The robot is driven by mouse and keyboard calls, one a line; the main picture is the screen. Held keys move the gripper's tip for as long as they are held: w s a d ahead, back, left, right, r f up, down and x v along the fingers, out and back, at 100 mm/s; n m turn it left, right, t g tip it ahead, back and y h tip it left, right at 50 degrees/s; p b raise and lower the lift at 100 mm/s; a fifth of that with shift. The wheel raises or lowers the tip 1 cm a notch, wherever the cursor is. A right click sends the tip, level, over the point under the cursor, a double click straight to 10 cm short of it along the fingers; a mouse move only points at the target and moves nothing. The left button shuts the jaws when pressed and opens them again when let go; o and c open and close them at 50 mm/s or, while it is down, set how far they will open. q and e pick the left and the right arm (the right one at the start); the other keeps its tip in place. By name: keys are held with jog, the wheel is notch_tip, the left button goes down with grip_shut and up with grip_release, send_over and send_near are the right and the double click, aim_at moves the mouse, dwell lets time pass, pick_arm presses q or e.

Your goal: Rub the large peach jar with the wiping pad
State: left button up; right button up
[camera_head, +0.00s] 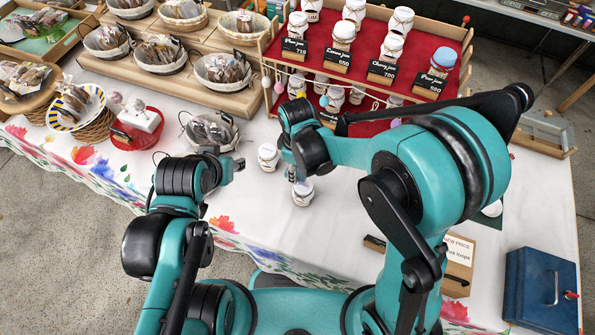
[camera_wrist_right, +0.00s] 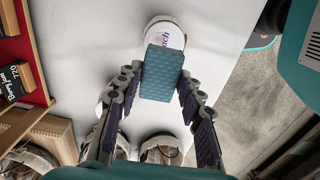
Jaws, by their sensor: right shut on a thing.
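The peach jar has a white lid with part of the word "peach" showing in the right wrist view (camera_wrist_right: 165,33). In the head view a white-lidded jar (camera_head: 303,194) stands on the white tablecloth just below my right gripper (camera_head: 298,176); it appears to be the same jar. In the wrist view my right gripper (camera_wrist_right: 163,85) is shut on the teal textured wiping pad (camera_wrist_right: 161,74). The pad overlaps the jar's near side in that view; I cannot tell whether they touch. My left gripper (camera_head: 232,166) looks open and empty, left of the jars.
A second white-lidded jar (camera_head: 268,157) stands close behind, to the left. A red tiered jar stand (camera_head: 375,68) is at the back. A blue box (camera_head: 541,290) is at the right. Cloth before the jar is clear.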

jog(key=shift+w+a+r+p, duration=0.15)
jog(key=shift+r+p, duration=0.35)
jog(key=shift+r, duration=0.45)
jog(key=shift+r+p, duration=0.65)
jog(key=shift+r, duration=0.3)
jog(key=shift+f, duration=0.1)
jog(key=shift+a+f+b, duration=0.1)
jog(key=shift+f+b, duration=0.05)
jog(key=shift+b, duration=0.2)
jog(key=shift+f, duration=0.1)
